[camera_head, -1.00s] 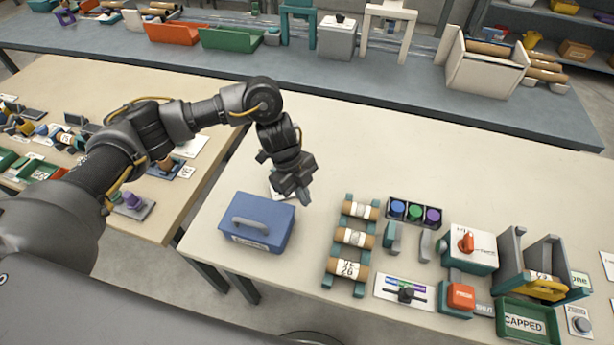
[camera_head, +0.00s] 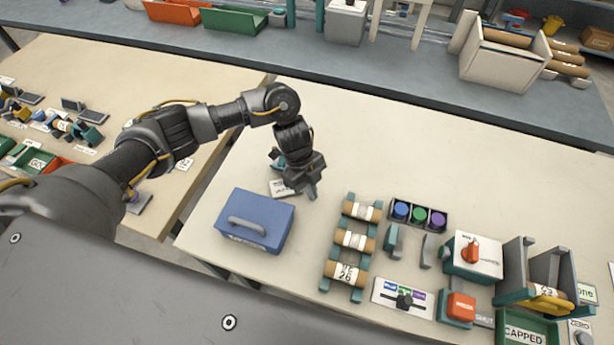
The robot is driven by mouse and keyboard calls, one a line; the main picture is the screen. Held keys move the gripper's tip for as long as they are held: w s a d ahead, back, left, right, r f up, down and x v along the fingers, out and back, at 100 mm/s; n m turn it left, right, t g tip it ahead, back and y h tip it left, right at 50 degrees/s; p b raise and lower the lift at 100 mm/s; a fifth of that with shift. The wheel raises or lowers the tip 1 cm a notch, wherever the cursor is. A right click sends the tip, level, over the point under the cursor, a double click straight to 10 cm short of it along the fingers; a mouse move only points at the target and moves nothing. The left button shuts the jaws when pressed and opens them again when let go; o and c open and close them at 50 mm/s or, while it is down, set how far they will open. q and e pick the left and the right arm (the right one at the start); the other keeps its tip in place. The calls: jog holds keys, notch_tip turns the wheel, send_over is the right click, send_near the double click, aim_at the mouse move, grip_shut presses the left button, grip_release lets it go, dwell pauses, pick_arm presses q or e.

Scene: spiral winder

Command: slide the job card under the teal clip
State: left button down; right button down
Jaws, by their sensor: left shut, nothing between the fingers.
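A white card with dark print (camera_head: 281,189), which looks like the job card, lies on the pale table just behind the blue box. My left gripper (camera_head: 311,192) is over its right side and hides part of it. The gripper is shut with nothing in it, fingers pointing down; I cannot tell whether it touches the card. A small teal part (camera_head: 277,155) shows just left of the gripper and may be the teal clip, mostly hidden by the gripper. Whether the card is under it cannot be told. My right gripper is not in view.
A blue box with a handle (camera_head: 270,230) stands just in front of the card. A teal rack with cardboard rolls (camera_head: 351,240), a tray of coloured caps (camera_head: 418,214) and a red-knobbed box (camera_head: 474,255) stand to the right. The table behind the gripper is clear.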

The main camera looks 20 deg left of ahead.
aim_at(306, 198)
pick_arm(q)
jog(key=shift+x, duration=0.95)
jog(key=shift+a+f+p, duration=0.15)
jog(key=shift+f+p, duration=0.05)
jog(key=shift+p, duration=0.3)
jog(key=shift+w+a+p, duration=0.2)
jog(key=shift+w+a, duration=0.05)
jog(key=shift+a, duration=0.25)
jog(key=shift+w+a+p, duration=0.15)
jog(key=shift+w+a, duration=0.1)
jog(key=shift+a, duration=0.25)
jog(key=shift+w+a+f, duration=0.1)
jog(key=shift+w+a, duration=0.2)
jog(key=shift+a, duration=0.25)
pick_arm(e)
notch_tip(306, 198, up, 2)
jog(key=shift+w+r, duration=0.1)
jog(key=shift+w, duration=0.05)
pick_arm(q)
jog(key=shift+d, duration=0.1)
